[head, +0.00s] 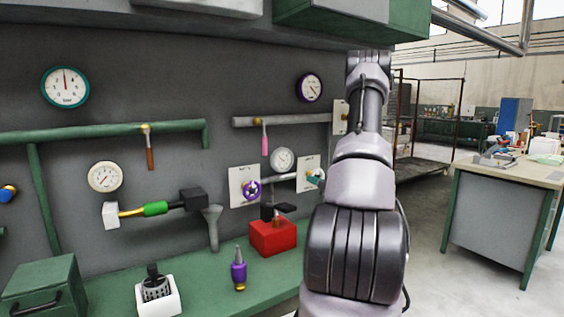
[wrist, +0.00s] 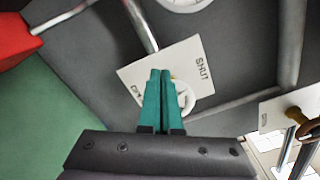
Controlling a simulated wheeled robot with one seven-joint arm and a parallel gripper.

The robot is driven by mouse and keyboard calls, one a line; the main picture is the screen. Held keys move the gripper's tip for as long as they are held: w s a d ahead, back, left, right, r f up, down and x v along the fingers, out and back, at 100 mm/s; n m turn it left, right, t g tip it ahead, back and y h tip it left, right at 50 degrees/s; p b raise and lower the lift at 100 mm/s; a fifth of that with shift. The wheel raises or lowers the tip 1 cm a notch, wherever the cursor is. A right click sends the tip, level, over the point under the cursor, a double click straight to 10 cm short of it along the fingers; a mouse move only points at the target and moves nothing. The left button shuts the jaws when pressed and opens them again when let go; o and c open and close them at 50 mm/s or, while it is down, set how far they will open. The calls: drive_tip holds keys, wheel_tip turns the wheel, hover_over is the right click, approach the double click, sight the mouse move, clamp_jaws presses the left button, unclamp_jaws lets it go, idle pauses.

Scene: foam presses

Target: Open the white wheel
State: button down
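The white wheel (wrist: 189,97) sits on a white plate (wrist: 135,78) with SHUT printed near one corner, in the wrist view. A small yellow spot shows at its hub, and my fingers cover its left part. My gripper (wrist: 160,72) has two teal fingers, together with almost no gap. Their tips are in front of the wheel beside its hub; I cannot tell whether they touch it. Nothing is seen held between them.
A purple wheel (head: 251,190) is on the plate to the left. A red box (head: 273,236) and a purple bottle (head: 239,272) stand on the green bench (head: 215,284) below. Pipes and a gauge (head: 282,160) are close by. Another plate with a yellow-brown knob (wrist: 296,114) is at right in the wrist view.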

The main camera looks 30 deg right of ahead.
idle(0.4)
drive_tip(key=s, duration=0.6)
idle(0.4)
drive_tip(key=shift+a, duration=0.1)
